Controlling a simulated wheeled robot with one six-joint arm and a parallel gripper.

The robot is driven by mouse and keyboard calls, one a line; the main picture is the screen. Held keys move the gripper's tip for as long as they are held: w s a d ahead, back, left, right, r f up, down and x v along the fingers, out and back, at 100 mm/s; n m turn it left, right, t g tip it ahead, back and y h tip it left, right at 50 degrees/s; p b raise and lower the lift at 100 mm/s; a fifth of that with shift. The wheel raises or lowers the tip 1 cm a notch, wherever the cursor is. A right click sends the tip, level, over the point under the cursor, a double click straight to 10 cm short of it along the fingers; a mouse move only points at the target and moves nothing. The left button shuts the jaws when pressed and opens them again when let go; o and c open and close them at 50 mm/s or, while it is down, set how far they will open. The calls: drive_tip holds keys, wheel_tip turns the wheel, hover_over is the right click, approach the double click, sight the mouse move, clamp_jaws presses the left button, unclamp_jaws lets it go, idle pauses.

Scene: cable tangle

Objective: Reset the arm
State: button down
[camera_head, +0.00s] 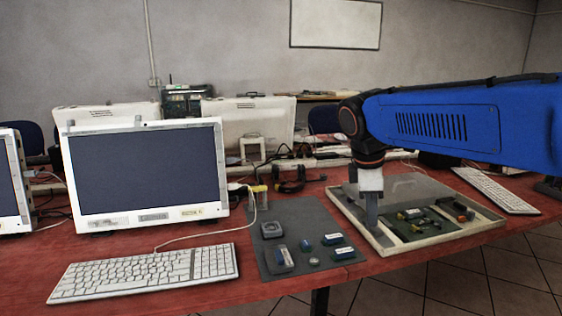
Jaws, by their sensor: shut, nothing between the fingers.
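My blue arm (450,118) reaches in from the right edge, and its black wrist bends down. My gripper (371,226) points straight down at the left part of a shallow tray (432,240). Its fingers are together with nothing seen between them. The fingertips are in front of the tray's left side; I cannot tell whether they touch it. Several small green, orange and dark parts (415,216) lie in the tray to the right of the gripper.
A dark mat (296,213) with several small blue and grey items lies left of the tray. A monitor (146,175) and white keyboard (150,272) with a cable stand further left. Another keyboard (496,190) lies at right. The red table's (225,296) front edge is near.

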drive_tip(key=s+d+f+m+t+y, duration=0.1)
drive_tip(key=s+d+f+m, duration=0.2)
drive_tip(key=s+f+m, duration=0.3)
drive_tip(key=s+d+f+m+t+y, duration=0.1)
drive_tip(key=s+d+f+m, duration=0.3)
drive_tip(key=s, duration=1)
drive_tip(key=shift+s+d+f+m+t, duration=0.25)
drive_tip(key=shift+f+m+t, duration=0.35)
drive_tip(key=shift+f+m, duration=1.4)
drive_tip(key=shift+a+r+m, duration=0.1)
drive_tip(key=shift+r+m, duration=0.4)
